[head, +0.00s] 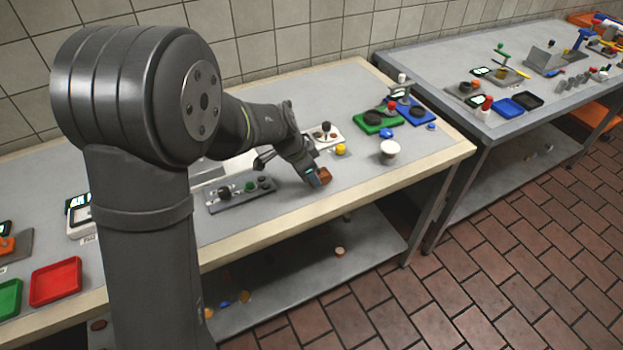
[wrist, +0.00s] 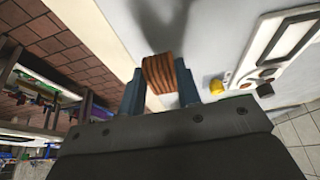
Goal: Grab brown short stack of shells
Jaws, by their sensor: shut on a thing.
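The brown short stack of shells (head: 325,174) is at my gripper (head: 315,177), near the front edge of the table in the head view. In the wrist view the stack (wrist: 160,74) shows ridged brown layers between the two blue-grey fingers of my gripper (wrist: 159,85). The fingers are shut on its two sides. Its underside is hidden, so I cannot tell whether it touches the table.
A grey panel with knobs (head: 240,194) lies left of my gripper. A white panel (head: 322,135) and a yellow knob (head: 341,149) are behind it. A white-topped cup (head: 390,150) stands to the right.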

